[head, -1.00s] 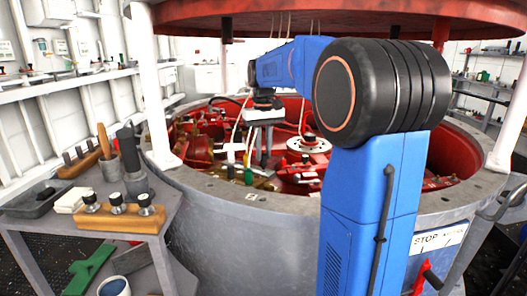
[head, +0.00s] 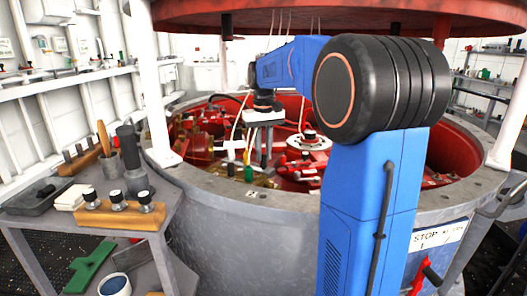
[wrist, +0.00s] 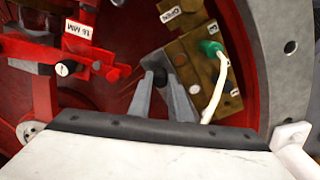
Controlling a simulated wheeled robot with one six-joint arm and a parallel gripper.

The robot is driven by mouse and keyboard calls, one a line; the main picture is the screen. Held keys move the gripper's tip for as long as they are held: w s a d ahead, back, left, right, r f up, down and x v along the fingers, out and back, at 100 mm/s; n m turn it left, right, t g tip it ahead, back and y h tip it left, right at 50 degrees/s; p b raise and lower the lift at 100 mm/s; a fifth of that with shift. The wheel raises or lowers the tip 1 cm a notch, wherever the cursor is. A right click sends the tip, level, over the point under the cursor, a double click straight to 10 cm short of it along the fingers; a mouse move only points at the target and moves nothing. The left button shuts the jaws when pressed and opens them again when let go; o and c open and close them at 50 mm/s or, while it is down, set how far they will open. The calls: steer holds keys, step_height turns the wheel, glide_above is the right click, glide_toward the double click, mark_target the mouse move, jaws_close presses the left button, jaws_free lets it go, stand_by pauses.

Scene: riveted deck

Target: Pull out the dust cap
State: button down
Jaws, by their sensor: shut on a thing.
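My gripper (wrist: 162,88) reaches down into the red-lined drum, with its two grey fingers shut on a small black piece (wrist: 160,77), which appears to be the dust cap. The fingers hide part of it. Just past the fingertips is a brass block (wrist: 225,95) with white labels, one reading OPEN. A dark round spot (wrist: 180,60) shows on the block beside the black piece. I cannot tell whether the piece is still seated or clear of the block. In the head view my gripper (head: 264,147) is small and the cap cannot be made out.
A green plug (wrist: 210,47) with a white cable stands on the block, close to the right of my fingers. A red bracket (wrist: 75,58) labelled 16 MM lies to the left. The drum's grey rim (head: 215,190) surrounds the work. A grey bench (head: 160,215) holds tools at left.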

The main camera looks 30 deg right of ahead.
steer(key=shift+f, duration=0.4)
stand_by(0.5)
steer(key=c, duration=1.6)
jaws_free()
steer(key=shift+o, duration=0.2)
step_height(320, 180, up, 12)
steer(key=shift+s, duration=0.1)
